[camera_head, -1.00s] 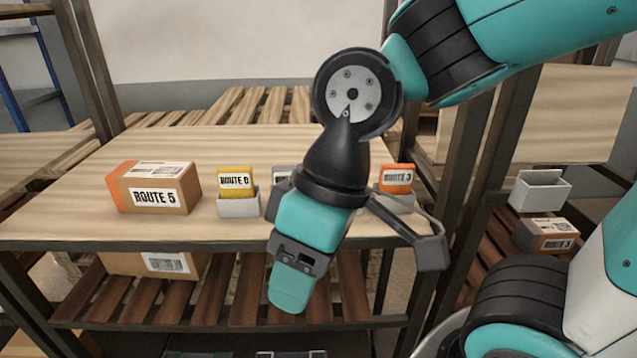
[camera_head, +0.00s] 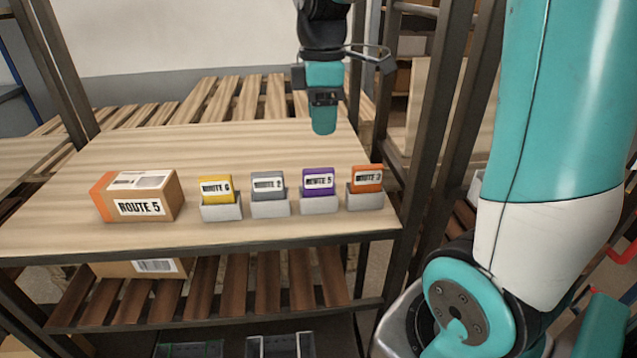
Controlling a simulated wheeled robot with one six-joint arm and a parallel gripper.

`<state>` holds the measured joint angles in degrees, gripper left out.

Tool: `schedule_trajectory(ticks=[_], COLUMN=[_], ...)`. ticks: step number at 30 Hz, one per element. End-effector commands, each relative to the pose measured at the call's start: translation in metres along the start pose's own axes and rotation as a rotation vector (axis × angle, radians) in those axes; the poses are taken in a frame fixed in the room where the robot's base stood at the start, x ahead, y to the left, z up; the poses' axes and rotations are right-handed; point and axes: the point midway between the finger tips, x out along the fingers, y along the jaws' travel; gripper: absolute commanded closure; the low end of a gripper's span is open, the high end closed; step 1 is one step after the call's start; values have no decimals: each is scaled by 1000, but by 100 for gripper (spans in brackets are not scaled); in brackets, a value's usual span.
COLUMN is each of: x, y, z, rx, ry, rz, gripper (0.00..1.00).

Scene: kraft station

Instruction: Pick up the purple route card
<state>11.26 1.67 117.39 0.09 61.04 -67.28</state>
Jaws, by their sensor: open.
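The purple route card (camera_head: 318,180) stands upright in a small light-grey holder (camera_head: 319,205) on the wooden shelf. My gripper (camera_head: 323,125) is open and empty. It appears above the purple card in the picture, apart from it and pointing down. One finger shows clearly, and the other is hard to make out.
A yellow card (camera_head: 216,189) stands in its holder at the row's left end. A cardboard box (camera_head: 140,196) labelled ROUTE 5 sits further left. A dark metal post (camera_head: 424,130) rises right of the row. The shelf behind the cards is clear.

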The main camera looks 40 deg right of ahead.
Motion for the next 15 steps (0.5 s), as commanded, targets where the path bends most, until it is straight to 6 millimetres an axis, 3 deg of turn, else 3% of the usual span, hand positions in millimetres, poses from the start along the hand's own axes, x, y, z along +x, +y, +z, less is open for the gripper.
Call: schedule_trajectory(ticks=[6, 15], x=[44, 69], y=[-1, -1], z=[0, -2], rx=[0, -1], ry=[-2, -1], rz=[-5, -3], gripper=[53, 53])
